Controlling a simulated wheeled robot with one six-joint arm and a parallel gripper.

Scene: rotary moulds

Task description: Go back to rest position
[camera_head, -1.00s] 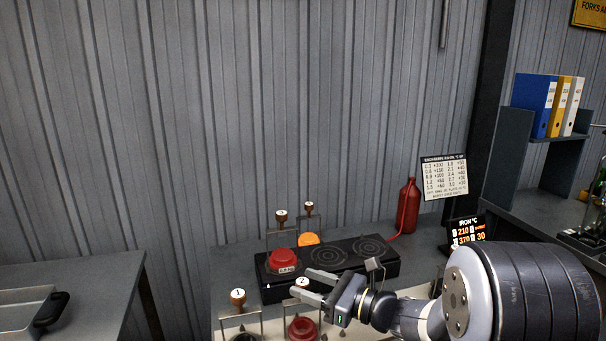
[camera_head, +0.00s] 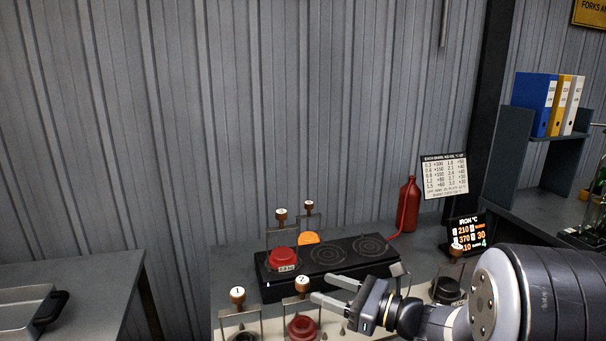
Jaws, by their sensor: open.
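My gripper (camera_head: 336,291) is open and empty at the lower middle, with its fingers pointing left. It is in front of the black burner plate (camera_head: 330,256) and just right of the wooden knob marked 2 (camera_head: 302,284). Another red mould (camera_head: 302,328) stands in front, below knob 2. A knob marked 1 (camera_head: 237,295) stands over a dark mould at the left.
A black mould (camera_head: 447,290) stands right of my gripper, partly hidden by my arm. A red bottle (camera_head: 408,205) with a hose, a chart sign (camera_head: 444,176) and an iron temperature display (camera_head: 468,236) stand behind. A metal tray (camera_head: 22,308) lies on the left bench.

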